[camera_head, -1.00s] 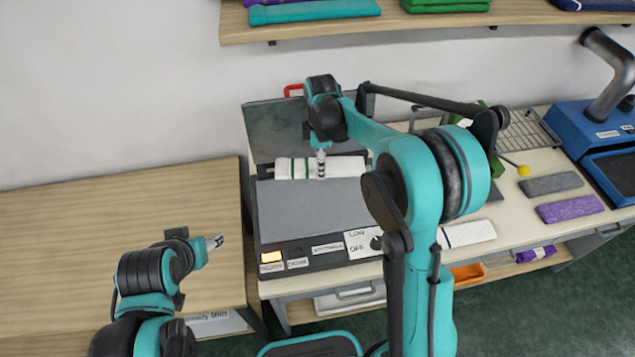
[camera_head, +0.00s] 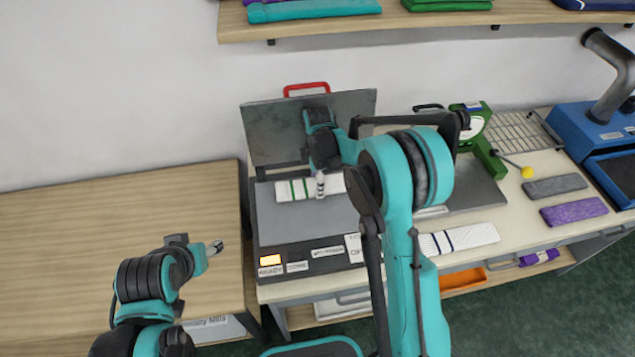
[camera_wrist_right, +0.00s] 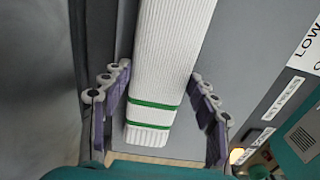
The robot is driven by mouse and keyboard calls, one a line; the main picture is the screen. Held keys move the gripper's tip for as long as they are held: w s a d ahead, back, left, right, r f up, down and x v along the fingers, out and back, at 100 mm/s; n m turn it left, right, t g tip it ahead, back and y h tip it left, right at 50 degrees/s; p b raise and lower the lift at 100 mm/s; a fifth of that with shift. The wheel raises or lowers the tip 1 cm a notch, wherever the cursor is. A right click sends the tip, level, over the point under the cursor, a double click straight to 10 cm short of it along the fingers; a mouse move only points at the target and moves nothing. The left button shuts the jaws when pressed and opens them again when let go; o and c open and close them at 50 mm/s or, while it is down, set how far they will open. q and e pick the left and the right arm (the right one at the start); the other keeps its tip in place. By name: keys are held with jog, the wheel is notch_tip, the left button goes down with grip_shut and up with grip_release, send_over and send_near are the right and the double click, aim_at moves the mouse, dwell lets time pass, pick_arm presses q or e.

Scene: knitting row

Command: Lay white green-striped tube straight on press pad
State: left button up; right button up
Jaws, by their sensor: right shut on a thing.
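The white green-striped tube (camera_head: 284,191) lies crosswise over the back part of the grey press pad (camera_head: 295,222), roughly parallel to its back edge. I cannot tell whether it touches the pad. My right gripper (camera_head: 320,184) is shut on the tube from above, with the green stripes to the left of the fingers. In the right wrist view, the ribbed tube (camera_wrist_right: 170,60) runs between the two fingers (camera_wrist_right: 161,75) and looks straight. My arm hides the tube's right end in the head view. My left gripper (camera_head: 216,247) hangs away from the press; its jaws are too small to read.
The press lid (camera_head: 285,125) stands raised behind the pad, its red handle (camera_head: 306,88) on top. A white blue-striped tube (camera_head: 470,236) lies right of the press. Grey (camera_head: 555,186) and purple (camera_head: 573,209) tubes lie farther right. The wooden table (camera_head: 90,225) at left is clear.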

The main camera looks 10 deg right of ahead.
jog(key=shift+s, duration=0.1)
jog(key=o, duration=0.9)
jog(key=shift+f, duration=0.1)
jog(key=s+d+r+m+t+p, duration=0.1)
jog(key=s+r+m, duration=0.1)
jog(key=r, duration=0.6)
jog(key=s+d+r+m+p, duration=0.1)
jog(key=s+r+p, duration=0.1)
jog(key=r, duration=0.7)
jog(key=s+d+m+t, duration=0.1)
jog(key=s+m+t, duration=0.1)
jog(key=s+m, duration=0.3)
jog(key=s+d+r+m+t, duration=0.1)
jog(key=s+m+t, duration=0.1)
jog(key=s+m, duration=0.3)
jog(key=s+d+m+t, duration=0.1)
jog(key=s+m, duration=0.4)
jog(key=s, duration=0.5)
jog(key=shift+s+d+r+t, duration=0.2)
jog(key=shift+d+r+t, duration=0.15)
jog(key=shift+t, duration=0.25)
